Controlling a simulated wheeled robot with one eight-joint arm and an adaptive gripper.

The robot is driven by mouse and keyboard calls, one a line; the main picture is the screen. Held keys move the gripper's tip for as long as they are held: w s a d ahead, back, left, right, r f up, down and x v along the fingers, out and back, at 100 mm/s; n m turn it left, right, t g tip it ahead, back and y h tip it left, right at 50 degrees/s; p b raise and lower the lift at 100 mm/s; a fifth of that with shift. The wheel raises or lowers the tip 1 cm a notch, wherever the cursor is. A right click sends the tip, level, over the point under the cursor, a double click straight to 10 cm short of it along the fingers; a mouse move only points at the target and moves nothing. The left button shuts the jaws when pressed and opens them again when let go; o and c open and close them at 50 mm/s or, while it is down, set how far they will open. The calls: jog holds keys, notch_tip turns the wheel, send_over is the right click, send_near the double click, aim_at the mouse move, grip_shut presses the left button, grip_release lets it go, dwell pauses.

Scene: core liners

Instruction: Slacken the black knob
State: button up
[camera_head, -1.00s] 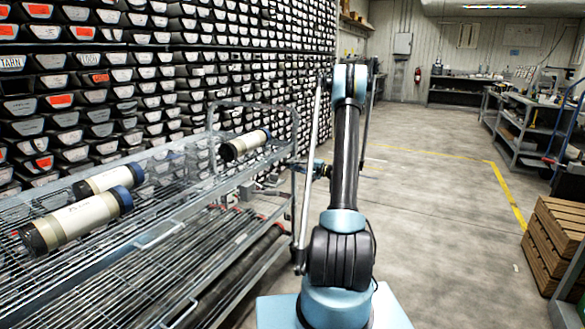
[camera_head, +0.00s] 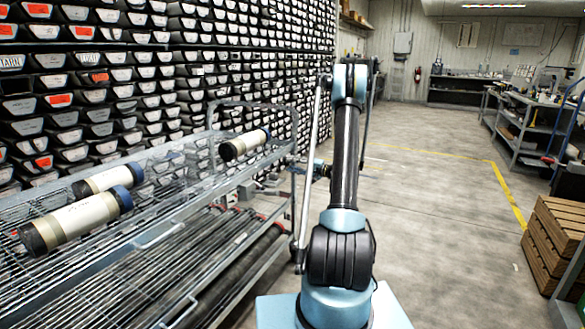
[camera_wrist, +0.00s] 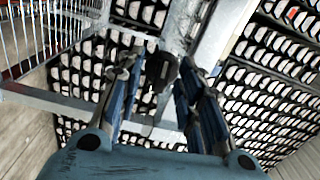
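The black knob (camera_wrist: 161,70) shows in the wrist view, in front of a grey metal post of the rack. My gripper (camera_wrist: 160,62) has its two blue-and-dark fingers apart, one on each side of the knob. Gaps show between the knob and the fingers, so it does not look gripped; the exact depth is unclear. In the head view my gripper (camera_head: 318,169) is small, at the far right end of the wire rack (camera_head: 150,240), partly hidden by my arm. The knob cannot be made out there.
Capped core liner tubes (camera_head: 75,222) lie on the rack's top, with another (camera_head: 245,144) near its far end. A wall of labelled core boxes (camera_head: 130,70) stands behind. Wooden crates (camera_head: 560,240) stand at the right. The floor between is clear.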

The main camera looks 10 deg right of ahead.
jog(key=v, duration=1.2)
jog(key=shift+a, duration=0.1)
